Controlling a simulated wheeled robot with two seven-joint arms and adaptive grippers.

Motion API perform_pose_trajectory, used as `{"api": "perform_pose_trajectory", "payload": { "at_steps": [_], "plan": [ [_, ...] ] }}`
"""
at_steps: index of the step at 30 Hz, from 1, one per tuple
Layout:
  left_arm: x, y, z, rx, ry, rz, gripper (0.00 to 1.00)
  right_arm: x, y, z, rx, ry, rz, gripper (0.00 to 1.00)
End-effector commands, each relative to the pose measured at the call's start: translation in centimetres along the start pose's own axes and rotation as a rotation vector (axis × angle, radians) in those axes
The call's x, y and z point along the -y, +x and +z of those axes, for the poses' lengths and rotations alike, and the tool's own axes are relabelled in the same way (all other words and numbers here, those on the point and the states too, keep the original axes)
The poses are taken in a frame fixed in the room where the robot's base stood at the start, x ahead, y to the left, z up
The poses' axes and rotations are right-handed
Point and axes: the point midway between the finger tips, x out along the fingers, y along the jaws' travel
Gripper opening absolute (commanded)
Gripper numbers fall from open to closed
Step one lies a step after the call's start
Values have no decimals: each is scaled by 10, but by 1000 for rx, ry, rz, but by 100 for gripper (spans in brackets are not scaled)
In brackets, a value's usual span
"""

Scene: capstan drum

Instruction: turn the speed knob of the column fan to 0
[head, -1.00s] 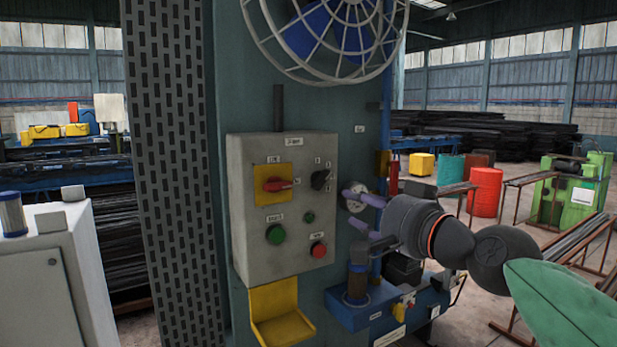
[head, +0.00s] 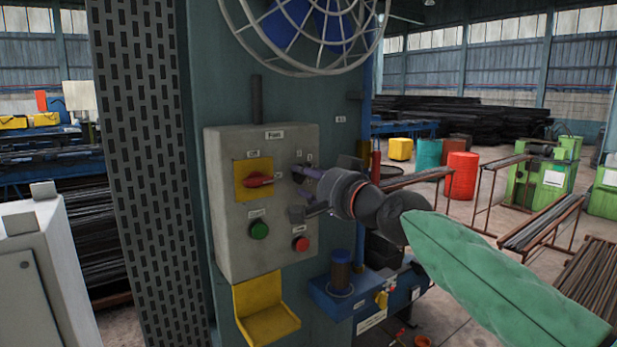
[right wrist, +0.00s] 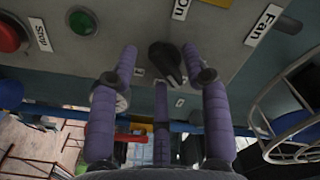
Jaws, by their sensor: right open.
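The speed knob is a small black knob on the right side of the grey control box (head: 226,217). In the head view my right gripper (head: 306,193) is in front of that area and largely hides it. In the right wrist view the black knob (right wrist: 165,58) sits between and just beyond the purple fingertips. The right gripper (right wrist: 159,62) is open, with its fingers spread to either side of the knob and a third finger below it. I see no clear contact. My left gripper is out of view.
The box also carries a red switch on a yellow plate (head: 254,179), a green button (head: 259,230) and a red stop button (head: 301,244). The fan cage (head: 312,30) is above. A yellow tray (head: 264,308) juts out below.

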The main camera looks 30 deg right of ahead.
Motion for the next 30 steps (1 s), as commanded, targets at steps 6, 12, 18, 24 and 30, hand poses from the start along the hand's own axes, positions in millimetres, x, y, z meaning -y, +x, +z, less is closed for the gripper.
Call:
{"api": "perform_pose_trajectory", "payload": {
  "at_steps": [6, 12, 18, 24, 30],
  "plan": [
    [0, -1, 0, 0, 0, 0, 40, 0, 5, 1, 1, 0, 0, 48],
    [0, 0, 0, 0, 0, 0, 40, 0, 5, 0, 1, 0, 0, 34],
    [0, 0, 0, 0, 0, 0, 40, 0, 5, 1, 1, 0, 0, 0],
    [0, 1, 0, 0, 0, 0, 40, -1, 5, 1, 1, -11, 0, 0],
    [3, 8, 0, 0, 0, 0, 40, -2, 5, 1, 1, -77, -1, 0]
  ]
}}
